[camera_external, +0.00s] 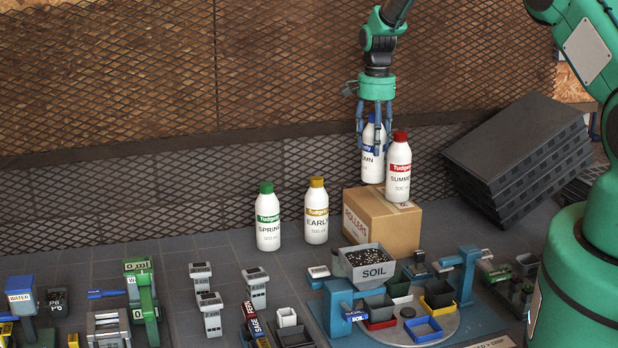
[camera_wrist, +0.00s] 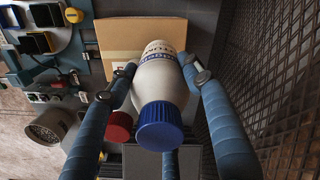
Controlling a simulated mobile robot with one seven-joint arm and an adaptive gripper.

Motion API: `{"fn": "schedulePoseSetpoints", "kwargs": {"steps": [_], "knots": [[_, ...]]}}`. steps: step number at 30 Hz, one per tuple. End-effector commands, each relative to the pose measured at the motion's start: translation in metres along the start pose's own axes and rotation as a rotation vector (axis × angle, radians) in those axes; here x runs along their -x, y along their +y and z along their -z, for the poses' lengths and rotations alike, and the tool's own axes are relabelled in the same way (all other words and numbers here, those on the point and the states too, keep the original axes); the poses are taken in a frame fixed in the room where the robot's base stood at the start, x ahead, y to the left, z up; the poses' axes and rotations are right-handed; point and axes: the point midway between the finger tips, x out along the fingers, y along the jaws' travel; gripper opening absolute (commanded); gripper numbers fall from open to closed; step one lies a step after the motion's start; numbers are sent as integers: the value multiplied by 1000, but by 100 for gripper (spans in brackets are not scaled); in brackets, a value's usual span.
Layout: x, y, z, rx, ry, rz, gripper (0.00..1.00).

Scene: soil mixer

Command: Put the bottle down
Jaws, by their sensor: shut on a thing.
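My gripper (camera_external: 376,118) points down and is shut around a white bottle with a blue cap and blue label (camera_external: 372,164). In the wrist view the blue-capped bottle (camera_wrist: 160,85) sits between my blue fingers. It is upright behind a red-capped bottle (camera_external: 398,168), over the cardboard box (camera_external: 382,222).
A green-capped bottle (camera_external: 267,217) and a yellow-capped bottle (camera_external: 317,212) stand on the table left of the box. A soil bin (camera_external: 366,268) and turntable with small trays stand in front. A mesh wall (camera_external: 150,195) runs behind.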

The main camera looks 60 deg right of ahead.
Motion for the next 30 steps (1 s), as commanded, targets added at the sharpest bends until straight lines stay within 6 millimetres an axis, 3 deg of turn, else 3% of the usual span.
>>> {"fn": "schedulePoseSetpoints", "kwargs": {"steps": [9,21,30], "knots": [[0,0,0,0,1,1,3],[-34,-1,1,0,1,2,3],[-37,-1,1,0,2,2,3]]}}
